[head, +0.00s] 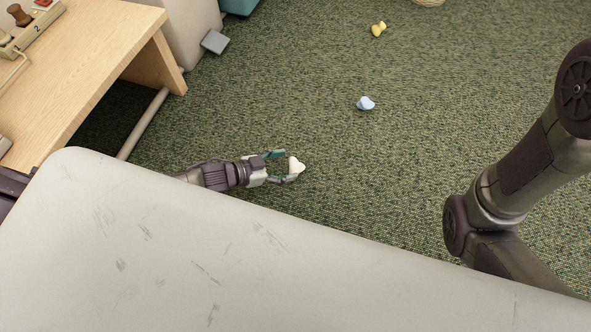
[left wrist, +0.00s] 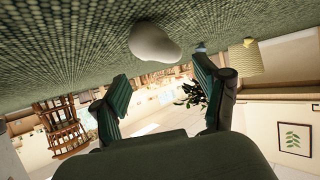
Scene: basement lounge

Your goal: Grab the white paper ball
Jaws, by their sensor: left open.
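The white paper ball (head: 295,166) lies on the green carpet in the head view, right at the fingertips of my left gripper (head: 287,167). In the left wrist view the white paper ball (left wrist: 154,44) shows beyond and slightly to one side of the fingers. My left gripper (left wrist: 162,88) is open, with its two teal-padded fingers apart and nothing clamped between them. My right arm shows at the right of the head view, but its gripper is out of view.
A light blue crumpled piece (head: 366,103) and a yellow one (head: 379,29) lie farther off on the carpet (head: 300,60). A wooden table (head: 100,70) stands at the upper left, with a grey block (head: 215,41) near it. Open carpet lies around the ball.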

